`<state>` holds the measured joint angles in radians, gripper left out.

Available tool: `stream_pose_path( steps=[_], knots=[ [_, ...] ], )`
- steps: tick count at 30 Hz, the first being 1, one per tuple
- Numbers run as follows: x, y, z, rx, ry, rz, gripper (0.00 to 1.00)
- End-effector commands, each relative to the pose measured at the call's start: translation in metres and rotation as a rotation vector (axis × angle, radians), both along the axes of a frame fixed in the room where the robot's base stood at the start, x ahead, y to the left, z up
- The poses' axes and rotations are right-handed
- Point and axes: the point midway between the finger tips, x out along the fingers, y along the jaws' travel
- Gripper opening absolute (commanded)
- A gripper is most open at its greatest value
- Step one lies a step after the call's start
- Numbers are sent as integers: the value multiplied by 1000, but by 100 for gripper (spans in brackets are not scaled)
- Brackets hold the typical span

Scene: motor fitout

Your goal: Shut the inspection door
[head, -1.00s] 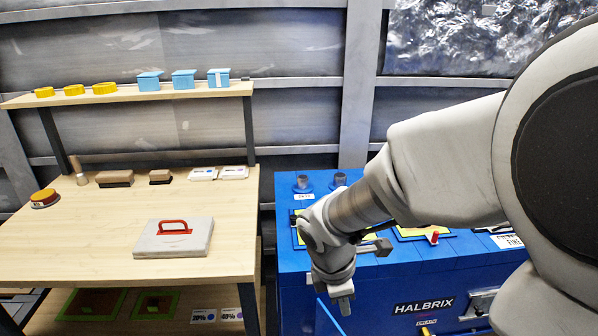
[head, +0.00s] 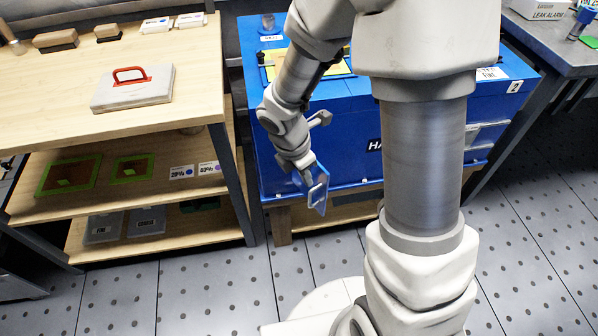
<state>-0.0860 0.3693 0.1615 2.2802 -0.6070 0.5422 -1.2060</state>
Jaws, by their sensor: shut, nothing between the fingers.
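The inspection door looks to be the small blue panel (head: 320,196) standing out from the front of the blue HALBRIX cabinet (head: 335,118). It is seen at a steep angle and stands open, with a pale rectangular outline on its face. My gripper (head: 308,180) is shut and empty, fingers pointing down, right at the upper left edge of this panel. I cannot tell whether it touches the panel. My arm hides much of the cabinet's front and top, and the door's hinge and opening are not clear.
A wooden bench (head: 60,100) with a grey red-handled float (head: 132,88) stands left, with shelves below. A grey table (head: 560,55) stands right. The dotted floor (head: 200,290) in front is mostly free, apart from my own base and arm.

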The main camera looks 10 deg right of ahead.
Motion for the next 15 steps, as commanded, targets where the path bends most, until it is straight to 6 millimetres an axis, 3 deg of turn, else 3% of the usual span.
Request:
stream_pose_path(
  steps=[6, 15],
  knots=[
    [11, -25, 4, 1, -6, -6, 0],
    [13, -30, 4, 1, -4, -3, 0]
  ],
)
